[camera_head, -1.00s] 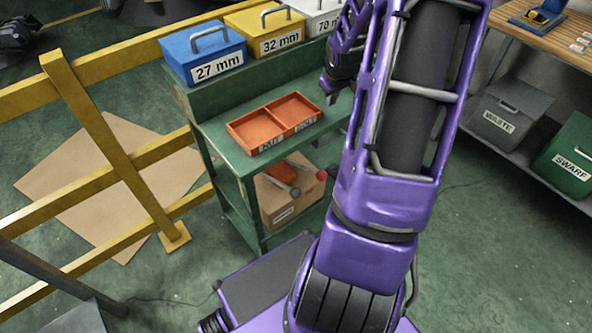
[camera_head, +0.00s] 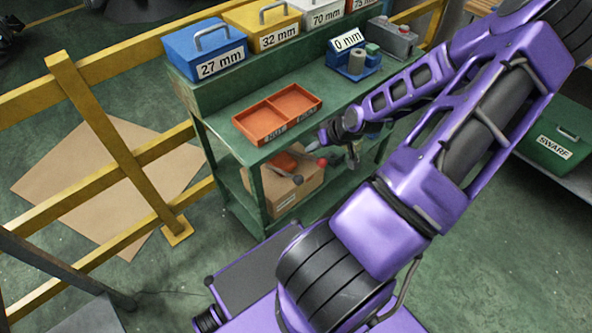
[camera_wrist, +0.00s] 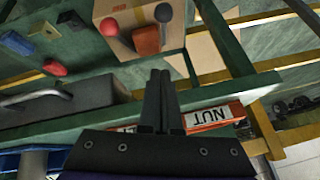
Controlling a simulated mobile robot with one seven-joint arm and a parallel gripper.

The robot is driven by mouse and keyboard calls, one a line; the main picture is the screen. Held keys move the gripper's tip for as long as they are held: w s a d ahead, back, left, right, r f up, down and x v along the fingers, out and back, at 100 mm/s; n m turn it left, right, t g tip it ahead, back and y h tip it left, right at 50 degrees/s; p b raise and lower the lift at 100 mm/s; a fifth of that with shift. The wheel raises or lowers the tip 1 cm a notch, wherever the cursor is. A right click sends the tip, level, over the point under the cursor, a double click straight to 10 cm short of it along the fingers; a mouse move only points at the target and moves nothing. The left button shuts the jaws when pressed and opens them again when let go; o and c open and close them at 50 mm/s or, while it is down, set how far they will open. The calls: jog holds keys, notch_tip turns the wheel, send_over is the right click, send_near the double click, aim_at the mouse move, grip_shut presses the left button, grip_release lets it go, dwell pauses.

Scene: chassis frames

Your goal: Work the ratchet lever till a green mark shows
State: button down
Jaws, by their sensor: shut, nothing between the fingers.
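A cardboard box (camera_head: 290,200) on the bench's lower shelf has an orange-red block (camera_head: 285,161) and two levers, one with a red knob (camera_head: 322,162) and one with a dark knob (camera_head: 298,179). In the wrist view the box (camera_wrist: 112,8), orange-red block (camera_wrist: 147,40), red knob (camera_wrist: 109,27) and dark knob (camera_wrist: 163,13) lie beyond my fingertips. I cannot tell which lever is the ratchet's. I see no green mark. My gripper (camera_wrist: 160,72) is shut and empty, apart from both knobs. In the head view it is near the bench's front edge, above the box.
The green bench (camera_head: 215,128) bears an orange two-part tray (camera_head: 262,122) close to my gripper; its NUT label (camera_wrist: 210,115) shows in the wrist view. Labelled boxes, such as the blue 27 mm box (camera_head: 205,55), line the back. A yellow railing (camera_head: 110,150) stands left.

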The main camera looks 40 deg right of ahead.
dwell(0.3)
jog(key=w+f, duration=0.1)
jog(key=f, duration=0.2)
jog(key=w+a+f+b, duration=0.1)
jog(key=f, duration=0.3)
jog(key=w+a+f+b, duration=0.1)
jog(key=f, duration=0.2)
jog(key=shift+w+f, duration=0.1)
jog(key=shift+f, duration=0.3)
jog(key=shift+s+a+f, duration=0.1)
jog(key=shift+s+f, duration=0.1)
